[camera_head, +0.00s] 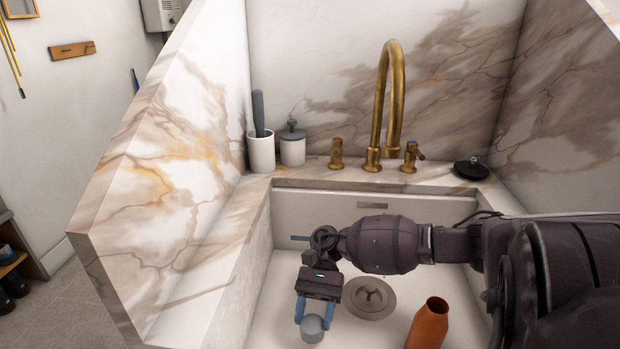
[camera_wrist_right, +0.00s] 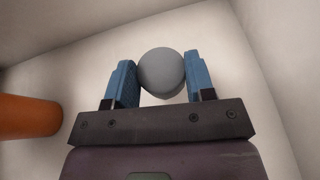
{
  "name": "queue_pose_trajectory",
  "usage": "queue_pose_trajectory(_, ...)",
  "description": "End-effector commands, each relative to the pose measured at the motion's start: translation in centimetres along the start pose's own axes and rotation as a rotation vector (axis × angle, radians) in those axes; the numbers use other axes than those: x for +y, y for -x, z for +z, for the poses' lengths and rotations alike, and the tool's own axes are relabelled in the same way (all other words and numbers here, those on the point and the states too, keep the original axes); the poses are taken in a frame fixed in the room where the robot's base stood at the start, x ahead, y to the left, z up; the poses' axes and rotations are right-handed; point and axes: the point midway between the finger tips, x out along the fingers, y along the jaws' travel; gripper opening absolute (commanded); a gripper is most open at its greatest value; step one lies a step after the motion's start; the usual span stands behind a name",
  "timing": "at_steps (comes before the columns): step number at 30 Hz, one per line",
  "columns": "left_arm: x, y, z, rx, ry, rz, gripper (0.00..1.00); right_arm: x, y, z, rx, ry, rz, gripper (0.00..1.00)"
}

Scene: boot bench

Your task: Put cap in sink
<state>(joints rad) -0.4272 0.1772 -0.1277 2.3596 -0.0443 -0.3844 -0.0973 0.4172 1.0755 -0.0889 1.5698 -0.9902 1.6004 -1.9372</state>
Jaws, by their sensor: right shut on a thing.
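The cap is a small grey rounded piece (camera_head: 312,328), held between the blue fingers of my right gripper (camera_head: 314,316). The gripper is shut on it, inside the white sink (camera_head: 384,335), toward its left side. The right wrist view shows the grey cap (camera_wrist_right: 162,73) between the two blue fingertips (camera_wrist_right: 161,75), with the pale sink surface behind it. I cannot tell whether the cap touches the sink floor. My left gripper is not in view.
An orange-brown bottle (camera_head: 428,325) stands in the sink to the right, near the drain (camera_head: 370,297). A brass faucet (camera_head: 388,105) rises at the back. A white cup (camera_head: 261,152), a lidded jar (camera_head: 292,146) and a black stopper (camera_head: 471,169) stand on the back ledge.

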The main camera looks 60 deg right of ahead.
Motion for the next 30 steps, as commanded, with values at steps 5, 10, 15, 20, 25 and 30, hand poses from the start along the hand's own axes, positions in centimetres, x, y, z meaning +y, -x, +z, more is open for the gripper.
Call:
queue_pose_trajectory(5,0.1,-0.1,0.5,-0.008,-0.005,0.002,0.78,0.0,-0.6,-1.3,-0.001,-0.003,0.001,0.28)
queue_pose_trajectory(10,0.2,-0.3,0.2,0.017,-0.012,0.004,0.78,0.1,-1.8,-4.0,-0.004,-0.006,0.001,0.28)
queue_pose_trajectory(15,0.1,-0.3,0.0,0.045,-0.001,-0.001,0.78,0.1,-2.3,-5.4,0.000,-0.003,0.001,0.28)
queue_pose_trajectory(20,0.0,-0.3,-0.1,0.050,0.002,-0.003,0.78,0.0,-2.1,-5.2,0.002,0.001,0.000,0.28)
queue_pose_trajectory(25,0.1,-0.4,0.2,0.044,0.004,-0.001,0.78,0.0,-2.3,-5.5,0.001,-0.001,0.001,0.28)
queue_pose_trajectory(30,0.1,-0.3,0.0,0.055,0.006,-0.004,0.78,0.0,-2.2,-5.4,0.001,0.001,0.000,0.71)
